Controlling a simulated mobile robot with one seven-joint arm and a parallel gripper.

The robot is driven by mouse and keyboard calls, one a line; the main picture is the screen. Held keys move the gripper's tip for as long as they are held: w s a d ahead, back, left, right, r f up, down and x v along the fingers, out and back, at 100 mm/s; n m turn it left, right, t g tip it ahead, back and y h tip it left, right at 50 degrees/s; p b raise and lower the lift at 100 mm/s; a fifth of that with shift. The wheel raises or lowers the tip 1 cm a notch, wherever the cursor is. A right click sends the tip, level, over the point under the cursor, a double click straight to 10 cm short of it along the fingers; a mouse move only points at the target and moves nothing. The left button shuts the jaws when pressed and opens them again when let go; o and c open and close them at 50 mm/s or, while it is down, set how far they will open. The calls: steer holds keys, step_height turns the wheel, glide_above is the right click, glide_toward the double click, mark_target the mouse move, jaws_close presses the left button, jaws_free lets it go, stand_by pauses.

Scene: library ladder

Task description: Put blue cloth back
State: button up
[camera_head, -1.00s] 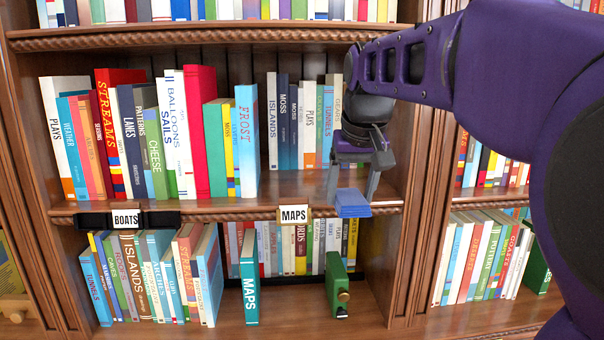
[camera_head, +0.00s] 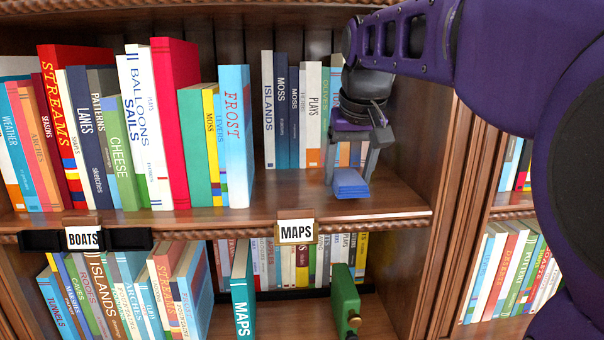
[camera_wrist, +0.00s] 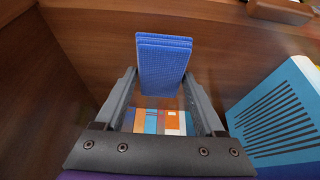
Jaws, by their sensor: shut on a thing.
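The blue cloth (camera_head: 350,184), a small folded stack, is between the fingers of my gripper (camera_head: 348,176). My gripper is shut on it at the right end of the middle shelf (camera_head: 385,208), in front of the books there. The cloth shows over the bare shelf board, behind the shelf's front edge. I cannot tell whether it touches the board. In the wrist view the cloth (camera_wrist: 163,62) sticks out beyond the fingertips (camera_wrist: 161,82). My gripper hides part of the books behind it.
A blue FROST book (camera_head: 236,135) stands left of my gripper, and the bookcase side wall (camera_head: 420,150) is close on the right. The MAPS label (camera_head: 296,231) sits on the shelf edge. Below are a teal MAPS book (camera_head: 243,290) and a green object (camera_head: 345,302).

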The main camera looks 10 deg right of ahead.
steer(key=shift+b+x, duration=0.85)
steer(key=shift+x, duration=0.15)
steer(key=shift+s+r, duration=0.2)
steer(key=shift+s, duration=0.15)
steer(key=shift+f, duration=0.2)
steer(key=o, duration=1.2)
steer(key=shift+c, duration=0.2)
steer(key=shift+r, duration=0.15)
